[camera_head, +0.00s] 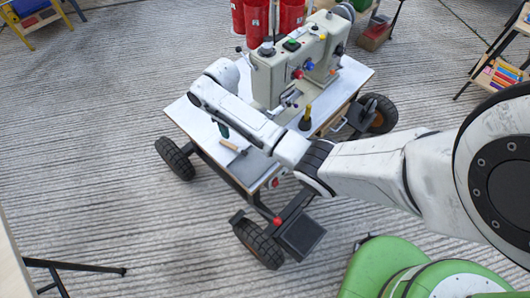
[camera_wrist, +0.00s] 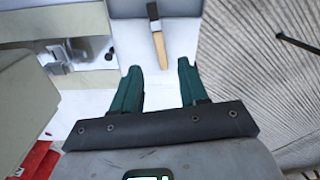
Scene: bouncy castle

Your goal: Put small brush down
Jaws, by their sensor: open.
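The small brush (camera_wrist: 159,43) has a pale wooden handle and a dark head. In the head view the small brush (camera_head: 231,146) lies near the front left edge of the white wheeled table (camera_head: 192,113). My gripper (camera_wrist: 159,66) is open, with its two green fingers apart and nothing held between them. The handle's end shows in line with the gap between the fingertips. In the head view my gripper (camera_head: 223,129) is small and partly hidden by my arm.
A beige sewing machine (camera_head: 285,75) stands on the table behind my arm. A dark and yellow upright item (camera_head: 306,119) stands to the right. Red canisters (camera_head: 257,18) stand behind. Black wheels (camera_head: 174,158) flank the table. Ribbed floor (camera_head: 90,130) is open at left.

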